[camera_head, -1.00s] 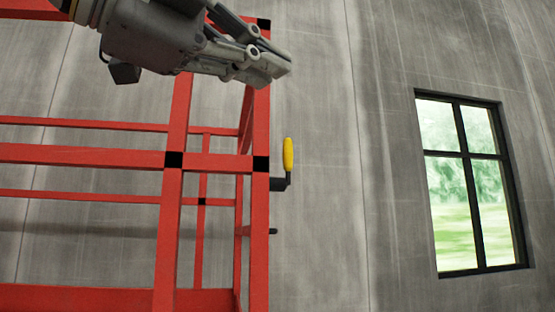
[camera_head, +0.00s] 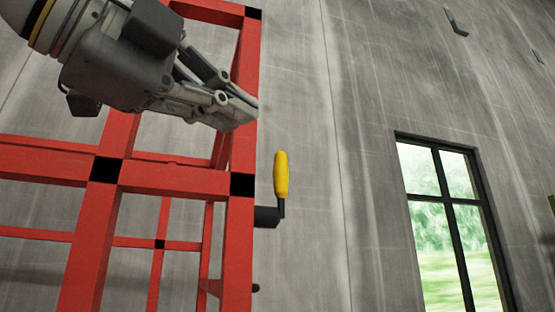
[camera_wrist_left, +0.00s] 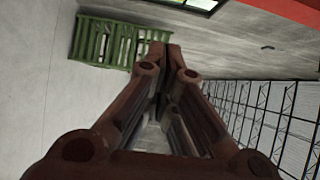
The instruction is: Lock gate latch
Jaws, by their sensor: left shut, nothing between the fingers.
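The gate latch (camera_head: 281,176) has a yellow handle standing upright on a black mount (camera_head: 266,217). The mount sits on the right side of the red gate frame's (camera_head: 240,150) right post. My left gripper (camera_head: 250,112) is shut and empty. In the head view its fingertips overlap the upper part of the post, above and to the left of the yellow handle, apart from it. The left wrist view shows its closed fingers (camera_wrist_left: 164,52), and no latch is seen there. My right gripper is not in view.
Red rails with black joints (camera_head: 105,170) fill the left side. A concrete wall with a black-framed window (camera_head: 445,215) stands behind, and the space right of the handle is clear. The left wrist view shows a green slatted crate (camera_wrist_left: 90,42) and dark racking (camera_wrist_left: 270,115).

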